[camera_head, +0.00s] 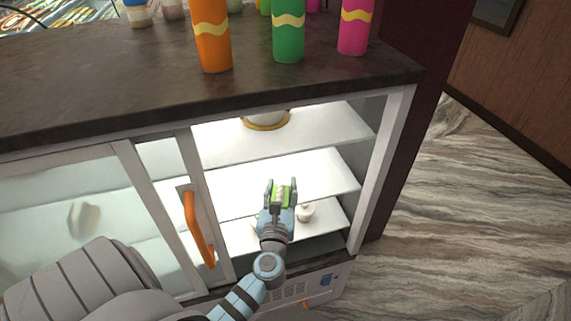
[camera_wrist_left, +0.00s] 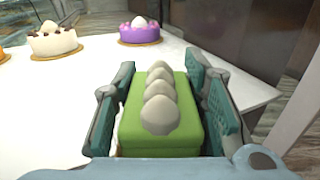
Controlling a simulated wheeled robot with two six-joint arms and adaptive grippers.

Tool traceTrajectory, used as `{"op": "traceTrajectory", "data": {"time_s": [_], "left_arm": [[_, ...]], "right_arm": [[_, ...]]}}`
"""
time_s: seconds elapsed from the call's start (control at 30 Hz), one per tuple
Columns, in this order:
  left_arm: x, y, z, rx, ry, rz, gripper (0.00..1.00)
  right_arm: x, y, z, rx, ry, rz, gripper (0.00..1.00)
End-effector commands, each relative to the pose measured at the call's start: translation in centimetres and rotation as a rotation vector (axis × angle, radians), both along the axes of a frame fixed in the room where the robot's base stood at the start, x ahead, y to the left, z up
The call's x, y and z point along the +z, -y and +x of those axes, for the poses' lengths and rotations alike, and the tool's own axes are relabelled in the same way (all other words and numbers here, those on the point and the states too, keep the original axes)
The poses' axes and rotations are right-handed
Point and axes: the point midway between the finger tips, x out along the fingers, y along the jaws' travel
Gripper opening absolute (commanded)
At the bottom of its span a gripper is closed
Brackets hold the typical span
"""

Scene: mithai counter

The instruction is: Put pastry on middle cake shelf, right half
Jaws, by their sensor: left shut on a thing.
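The pastry (camera_wrist_left: 165,115) is a green block topped with a row of white cream dollops. My left gripper (camera_head: 281,187) is shut on it; the fingers lie along both its sides in the left wrist view (camera_wrist_left: 165,100). The pastry also shows in the head view (camera_head: 283,192), in front of the open right part of the display case, around the height of the middle shelf (camera_head: 325,170). I cannot tell whether it touches that shelf. In the left wrist view, a white cake (camera_wrist_left: 54,40) and a purple cake (camera_wrist_left: 139,32) stand on a white shelf ahead. My right gripper is not in view.
The case has an upper shelf (camera_head: 325,132) bearing a cake on a gold base (camera_head: 266,122). A small white item (camera_head: 306,212) sits on the lower shelf. The sliding door's orange handle (camera_head: 199,228) is left of my gripper. Bottles, including an orange one (camera_head: 212,38), stand on the counter top.

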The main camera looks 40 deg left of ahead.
Motion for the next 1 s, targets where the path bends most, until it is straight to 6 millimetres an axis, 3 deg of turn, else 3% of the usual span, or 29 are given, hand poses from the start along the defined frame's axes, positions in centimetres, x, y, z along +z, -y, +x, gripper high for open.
{"op": "traceTrajectory", "data": {"time_s": [0.2, 0.33, 0.47, 0.63, 0.97, 1.0], "left_arm": [[0.0, -4.4, 7.6, -0.006, 0.003, 0.003, 0.05], [-0.2, -6.3, 10.5, -0.005, 0.003, 0.002, 0.05], [-0.7, -7.0, 11.4, -0.003, 0.0, 0.0, 0.05], [-3.9, -7.0, 11.3, -0.003, -0.001, 0.0, 0.05], [-3.9, -7.0, 11.3, -0.003, 0.0, 0.0, 0.05], [-3.8, -7.0, 11.3, -0.003, 0.0, 0.0, 0.45]], "right_arm": [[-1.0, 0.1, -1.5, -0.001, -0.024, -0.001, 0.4], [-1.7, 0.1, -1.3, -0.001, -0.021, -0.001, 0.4], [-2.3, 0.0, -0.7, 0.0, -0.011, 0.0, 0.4], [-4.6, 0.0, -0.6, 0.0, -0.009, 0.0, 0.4], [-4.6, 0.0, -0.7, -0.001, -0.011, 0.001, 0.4], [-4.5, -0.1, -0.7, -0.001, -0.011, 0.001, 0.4]]}}
